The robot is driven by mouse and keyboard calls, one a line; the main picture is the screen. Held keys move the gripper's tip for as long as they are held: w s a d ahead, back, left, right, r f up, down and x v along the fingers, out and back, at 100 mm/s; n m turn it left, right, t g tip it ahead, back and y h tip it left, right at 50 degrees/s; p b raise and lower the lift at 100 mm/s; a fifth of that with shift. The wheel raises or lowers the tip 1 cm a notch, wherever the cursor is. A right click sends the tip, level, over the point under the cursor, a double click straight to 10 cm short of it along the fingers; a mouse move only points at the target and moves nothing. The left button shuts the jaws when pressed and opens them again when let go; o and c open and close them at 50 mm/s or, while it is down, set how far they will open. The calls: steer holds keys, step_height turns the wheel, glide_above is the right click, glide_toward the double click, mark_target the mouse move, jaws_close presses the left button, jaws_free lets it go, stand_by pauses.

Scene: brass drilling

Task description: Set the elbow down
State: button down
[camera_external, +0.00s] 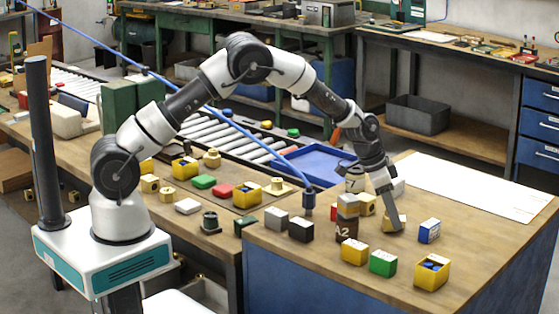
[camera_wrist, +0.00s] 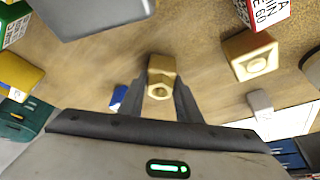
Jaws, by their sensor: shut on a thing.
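A brass elbow (camera_wrist: 161,72) with a round opening facing the camera sits between the two fingers of my gripper (camera_wrist: 162,88) in the wrist view. The fingers are shut on it. In the external view my gripper (camera_external: 393,214) points down at the wooden bench top (camera_external: 345,278), right of the brown A2 block. A bit of the brass elbow (camera_external: 401,221) shows beside the fingers, low at the bench. I cannot tell whether it touches the wood.
A brass block with a round hole (camera_wrist: 251,56) stands close by in the wrist view. The A2 stack (camera_external: 346,224) is left of my gripper, a blue-and-white box (camera_external: 429,231) right. Yellow (camera_external: 354,251) and green (camera_external: 383,263) boxes stand in front. White sheet (camera_external: 470,185) lies behind.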

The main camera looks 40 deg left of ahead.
steer(key=shift+f, duration=0.15)
steer(key=c, duration=1.3)
jaws_free()
steer(key=shift+r, duration=0.3)
steer(key=v, duration=1.1)
steer(key=shift+s+a+r, duration=0.15)
steer(key=shift+r, duration=0.15)
